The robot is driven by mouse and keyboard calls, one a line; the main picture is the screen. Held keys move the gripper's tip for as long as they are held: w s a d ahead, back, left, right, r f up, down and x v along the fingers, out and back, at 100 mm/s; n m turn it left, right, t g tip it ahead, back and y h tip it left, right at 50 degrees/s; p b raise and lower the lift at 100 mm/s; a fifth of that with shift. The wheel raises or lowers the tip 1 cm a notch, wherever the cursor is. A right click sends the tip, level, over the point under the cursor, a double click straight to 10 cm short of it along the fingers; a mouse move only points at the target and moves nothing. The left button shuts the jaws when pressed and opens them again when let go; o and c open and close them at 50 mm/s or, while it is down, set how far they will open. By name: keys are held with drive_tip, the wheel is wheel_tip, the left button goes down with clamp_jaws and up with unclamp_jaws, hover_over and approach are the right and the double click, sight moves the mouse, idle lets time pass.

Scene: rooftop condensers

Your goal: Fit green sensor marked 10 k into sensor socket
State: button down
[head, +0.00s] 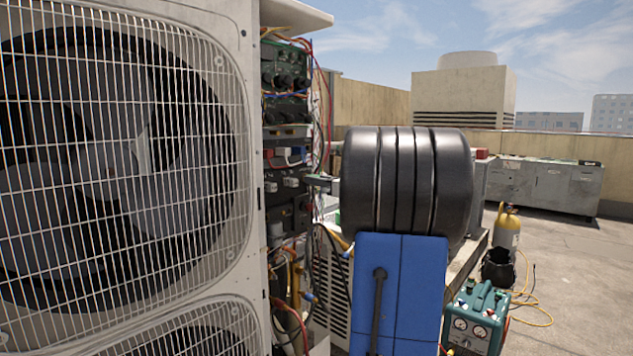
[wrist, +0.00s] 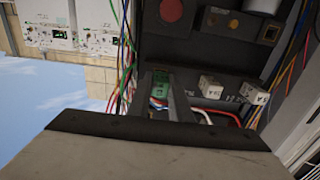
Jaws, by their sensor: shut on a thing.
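The green sensor (wrist: 160,83) shows between the two dark fingers of my gripper (wrist: 161,98) in the wrist view. My gripper is shut on it, with coloured wires just below it. Its marking is too small to read. The sensor is in front of the dark panel (wrist: 195,58) of the open unit; I cannot tell if it touches the panel. I cannot make out the sensor socket for certain; the fingers and sensor cover part of the panel. In the head view my gripper (head: 320,181) is partly hidden by my arm, close to the open cabinet side.
Two pale connectors (wrist: 210,88) (wrist: 256,97) sit on the panel right of my gripper. Loose coloured wires (wrist: 124,50) hang close on the left. The large fan unit (head: 120,170) fills the left of the head view. A teal machine (head: 475,318) stands lower right.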

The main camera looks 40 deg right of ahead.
drive_tip(key=shift+w, duration=0.75)
idle(0.5)
drive_tip(key=c, duration=1.5)
unclamp_jaws()
drive_tip(key=shift+c, duration=0.2)
drive_tip(key=s+d, duration=0.1)
drive_tip(key=s, duration=1.6)
drive_tip(key=shift+s+d, duration=0.15)
drive_tip(key=shift+s, duration=0.05)
